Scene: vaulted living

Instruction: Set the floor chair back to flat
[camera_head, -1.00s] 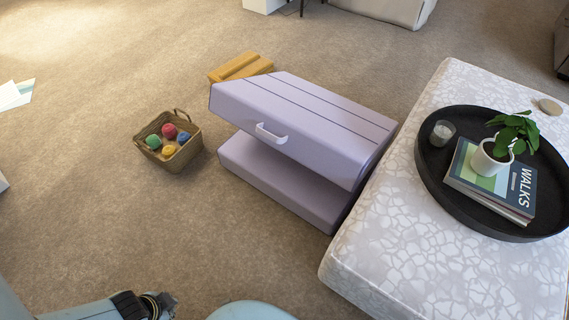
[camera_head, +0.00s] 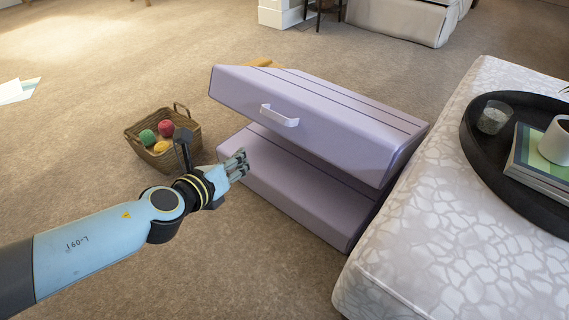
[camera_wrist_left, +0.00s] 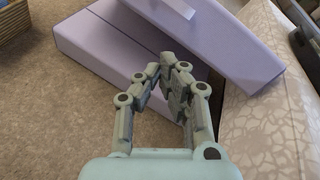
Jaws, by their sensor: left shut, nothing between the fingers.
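The lavender floor chair (camera_head: 310,185) lies on the carpet in the head view, its seat flat on the floor. Its back (camera_head: 330,125) is folded over at a low angle above the seat, leaving a wedge-shaped gap that opens toward the left. A white handle (camera_head: 279,115) sits on the back's near face; it also shows in the left wrist view (camera_wrist_left: 181,9). My left gripper (camera_head: 238,163) is shut and empty, in front of the gap, below and left of the handle. In the left wrist view the gripper (camera_wrist_left: 168,62) points at the chair. My right gripper is out of view.
A wicker basket (camera_head: 151,153) of coloured yarn balls stands just behind my left wrist. A pale patterned ottoman (camera_head: 420,240) with a black tray (camera_head: 474,153) stands close against the chair's right side.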

